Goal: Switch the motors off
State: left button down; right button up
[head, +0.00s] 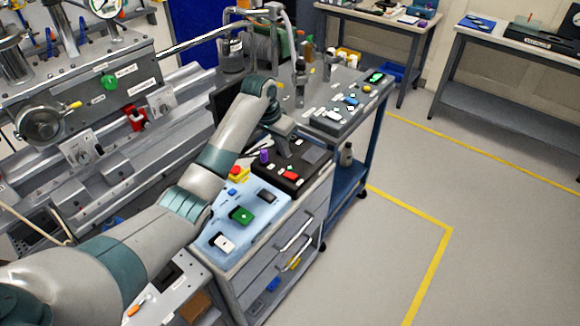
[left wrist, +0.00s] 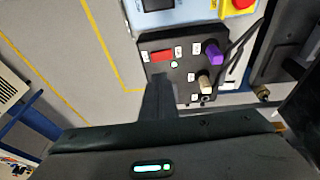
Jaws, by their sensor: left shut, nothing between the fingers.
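A black control box (head: 305,160) stands on the drawer cabinet, with a red rocker switch (head: 291,175) and a purple knob (head: 264,156). In the left wrist view the red switch (left wrist: 161,56), a lit white lamp (left wrist: 173,65), the purple knob (left wrist: 214,53) and a beige knob (left wrist: 205,82) show on the box. Its labels are too small to read. My left gripper (head: 284,146) is shut and empty, just above the box. In the left wrist view its dark fingers (left wrist: 158,88) cover part of the box's face near the red switch. Contact cannot be told. My right gripper is not in view.
Behind, a grey panel (head: 335,122) holds small switches. Open floor lies to the right.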

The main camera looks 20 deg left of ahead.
pick_arm(q)
jog(key=p, duration=0.3)
send_over(293, 176)
jog(key=f, duration=0.5)
jog(key=s+a+f, duration=0.1)
jog(key=f, duration=0.1)
jog(key=shift+f, duration=0.35)
jog(key=shift+d+f, duration=0.1)
jog(key=shift+f, duration=0.5)
